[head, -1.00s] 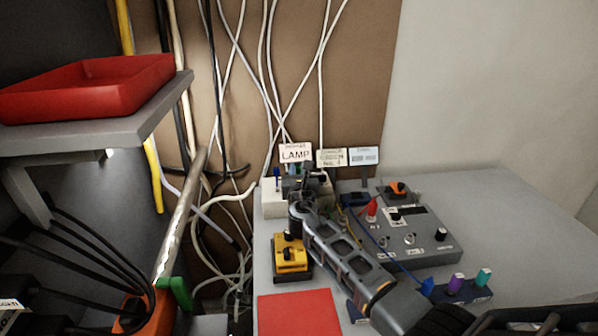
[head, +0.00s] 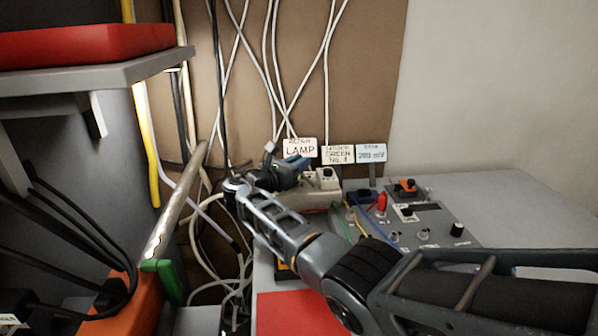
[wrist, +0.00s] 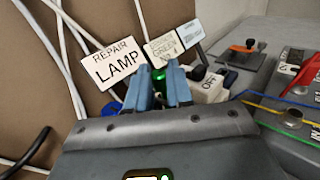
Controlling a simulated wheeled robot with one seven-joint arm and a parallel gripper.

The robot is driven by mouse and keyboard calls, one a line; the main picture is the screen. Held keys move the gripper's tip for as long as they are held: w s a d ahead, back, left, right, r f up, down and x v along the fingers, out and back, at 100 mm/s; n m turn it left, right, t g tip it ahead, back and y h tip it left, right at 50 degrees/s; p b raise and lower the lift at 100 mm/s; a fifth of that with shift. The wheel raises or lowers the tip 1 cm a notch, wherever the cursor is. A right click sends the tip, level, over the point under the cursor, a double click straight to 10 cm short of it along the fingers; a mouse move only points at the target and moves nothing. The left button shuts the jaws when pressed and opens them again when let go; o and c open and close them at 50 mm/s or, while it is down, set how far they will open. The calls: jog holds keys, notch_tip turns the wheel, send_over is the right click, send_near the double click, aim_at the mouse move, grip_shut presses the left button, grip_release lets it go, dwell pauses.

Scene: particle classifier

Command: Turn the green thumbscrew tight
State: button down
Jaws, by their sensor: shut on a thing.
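The green thumbscrew (wrist: 158,74) shows as a small bright green part between the two blue fingers of my gripper (wrist: 161,66) in the wrist view. My gripper is shut on it, and the fingers hide its sides. In the head view my gripper (head: 299,163) is at the back of the bench, just below the signs, where the thumbscrew is hidden. What the thumbscrew is seated in cannot be made out.
A REPAIR LAMP sign (head: 300,148) and two smaller signs stand close behind my gripper. A white switch box (wrist: 208,84) is just right of the fingers. A grey control panel (head: 435,228) lies farther right. White cables hang behind. A shelf with a red tray (head: 90,45) is at left.

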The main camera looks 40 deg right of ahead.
jog(key=shift+g, duration=0.3)
jog(key=c, duration=1)
grip_release()
